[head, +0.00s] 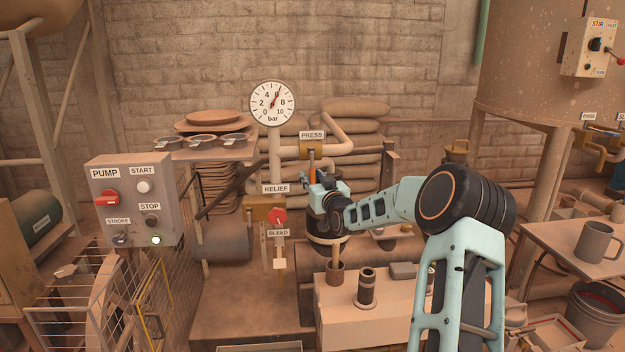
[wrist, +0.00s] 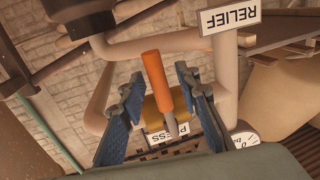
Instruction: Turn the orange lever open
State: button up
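The orange lever (head: 312,158) hangs straight down from a brass valve body (head: 313,150) under the PRESS sign in the head view. My gripper (head: 317,179) is at the lever and hides its lower part there. In the upside-down wrist view, the orange lever (wrist: 153,78) shows between the two blue fingers of my gripper (wrist: 158,80). The fingers are apart, with a gap on each side of the lever. Neither finger visibly touches it. The brass valve body (wrist: 170,101) is behind the lever and partly hidden.
A pressure gauge (head: 273,103) stands above left of the valve. The RELIEF sign (head: 276,188) and a red knob (head: 278,217) are left of my gripper. Pipes (head: 352,142) surround the valve. A pump control box (head: 134,205) stands at left.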

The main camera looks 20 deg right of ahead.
jog(key=shift+c, duration=0.5)
grip_shut()
